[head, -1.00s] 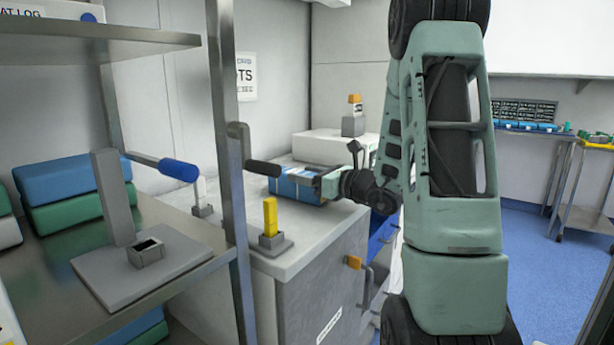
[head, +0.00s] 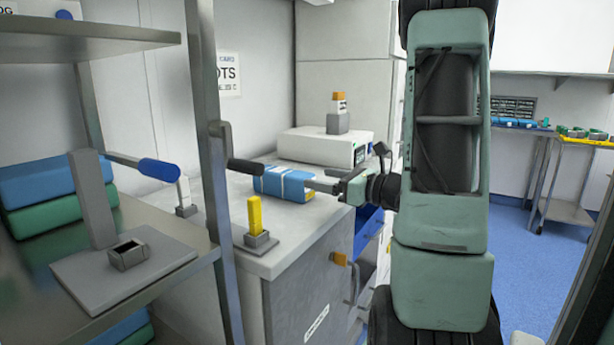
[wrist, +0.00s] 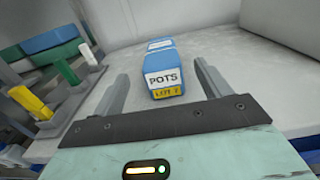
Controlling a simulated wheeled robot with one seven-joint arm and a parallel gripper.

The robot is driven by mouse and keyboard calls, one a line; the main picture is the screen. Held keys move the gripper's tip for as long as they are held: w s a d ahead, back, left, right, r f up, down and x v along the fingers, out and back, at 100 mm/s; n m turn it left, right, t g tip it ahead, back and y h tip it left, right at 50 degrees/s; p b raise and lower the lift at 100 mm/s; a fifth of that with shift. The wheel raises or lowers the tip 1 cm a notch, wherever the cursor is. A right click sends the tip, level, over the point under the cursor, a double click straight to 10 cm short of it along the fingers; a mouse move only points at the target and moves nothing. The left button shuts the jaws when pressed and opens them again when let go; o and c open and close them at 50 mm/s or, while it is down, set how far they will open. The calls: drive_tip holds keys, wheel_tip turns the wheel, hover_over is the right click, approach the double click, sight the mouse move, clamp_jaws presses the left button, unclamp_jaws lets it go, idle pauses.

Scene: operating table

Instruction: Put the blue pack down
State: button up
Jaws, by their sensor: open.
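The blue pack (head: 285,184) lies on the grey-white top of the cabinet (head: 318,222). In the wrist view the pack (wrist: 162,72) shows a white label reading "POTS" and a yellow strip below it. My gripper (head: 312,186) is at the pack's right end in the head view. In the wrist view my gripper (wrist: 162,88) is open, with one finger on each side and clear gaps to the pack. The pack rests ahead of and between the finger lines, and neither finger touches it.
A yellow handle (head: 255,216) stands on the cabinet top in front of the pack. A white box (head: 318,148) stands behind it. A steel shelf (head: 125,250) with a grey post is at left. Bare top lies right of the pack in the wrist view.

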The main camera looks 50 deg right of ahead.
drive_tip(key=shift+s+d, duration=0.1)
drive_tip(key=shift+s, duration=1.1)
